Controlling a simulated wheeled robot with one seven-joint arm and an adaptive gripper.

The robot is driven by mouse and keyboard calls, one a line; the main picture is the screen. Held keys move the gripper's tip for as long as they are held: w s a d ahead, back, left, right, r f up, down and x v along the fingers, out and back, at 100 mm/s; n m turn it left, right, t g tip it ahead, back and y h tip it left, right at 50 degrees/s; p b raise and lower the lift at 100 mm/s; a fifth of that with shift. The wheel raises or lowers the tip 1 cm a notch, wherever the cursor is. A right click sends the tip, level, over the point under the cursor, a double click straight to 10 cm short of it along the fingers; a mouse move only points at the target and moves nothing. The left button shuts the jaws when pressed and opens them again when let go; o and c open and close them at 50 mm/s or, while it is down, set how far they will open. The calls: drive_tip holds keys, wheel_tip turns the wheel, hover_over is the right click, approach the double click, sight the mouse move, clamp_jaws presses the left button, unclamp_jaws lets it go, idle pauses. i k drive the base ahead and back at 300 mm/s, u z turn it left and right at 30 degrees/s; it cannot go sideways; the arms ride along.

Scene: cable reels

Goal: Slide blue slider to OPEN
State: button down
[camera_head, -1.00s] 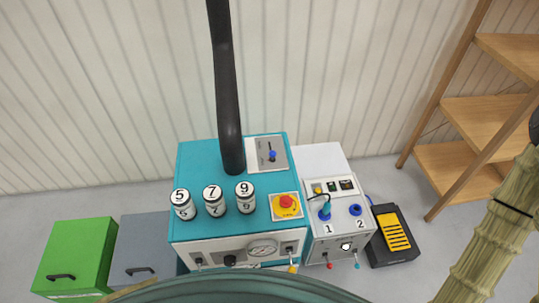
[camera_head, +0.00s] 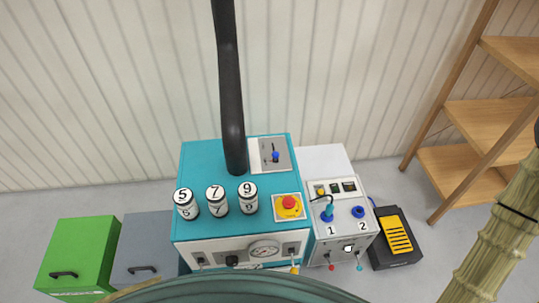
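The blue slider (camera_head: 275,156) is a small blue knob in a dark vertical slot on a grey plate (camera_head: 283,164). The plate lies on the top of the teal machine (camera_head: 205,156), at its back right. The knob sits around the middle or lower part of the slot. The labels on the plate are too small to read. My gripper is not in view; a jointed tan limb (camera_head: 496,235), which seems to be my arm, crosses the right edge, well apart from the slider.
A black pipe (camera_head: 230,90) rises just left of the slider. Number dials (camera_head: 217,200) and a red button (camera_head: 289,202) are in front. A white-grey machine (camera_head: 320,160) adjoins on the right. Wooden shelves (camera_head: 480,110) stand at the right, green and grey cabinets (camera_head: 80,250) at the left.

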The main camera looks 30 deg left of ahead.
sight(275, 154)
drive_tip(key=k, duration=1.1)
drive_tip(key=u, duration=0.8)
drive_tip(key=i, duration=0.75)
drive_tip(key=u, duration=0.1)
